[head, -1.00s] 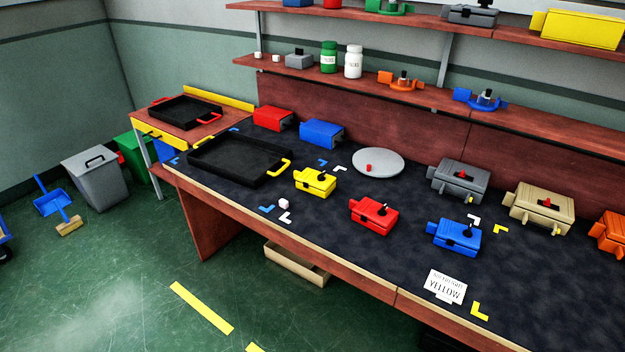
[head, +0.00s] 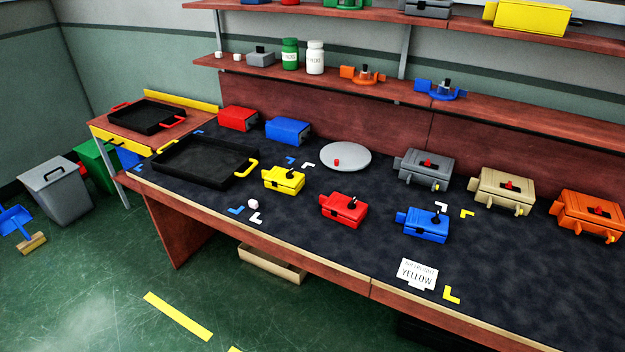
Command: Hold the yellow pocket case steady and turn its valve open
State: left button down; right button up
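The yellow pocket case (head: 282,181) sits on the dark bench top, left of the small red case (head: 343,210). It has a small black valve knob (head: 290,172) on its top and a tab on its left side. Whether the valve is open or closed cannot be told at this size. Nothing touches the case. Neither of my grippers shows in the head view.
A small blue case (head: 424,225) stands right of the red one. A black tray (head: 190,178) with yellow handles lies to the left, a grey disc (head: 345,156) behind. Grey (head: 423,168), tan (head: 502,189) and orange (head: 588,214) cases line the right. A card reading YELLOW (head: 417,274) is in front.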

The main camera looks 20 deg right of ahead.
aim_at(276, 178)
jog(key=i+j+z, duration=0.15)
jog(key=i+z, duration=0.3)
jog(key=i+j+z, duration=0.3)
jog(key=z, duration=0.15)
jog(key=i+j+z, duration=0.45)
jog(key=k+l, duration=0.05)
jog(key=k, duration=0.05)
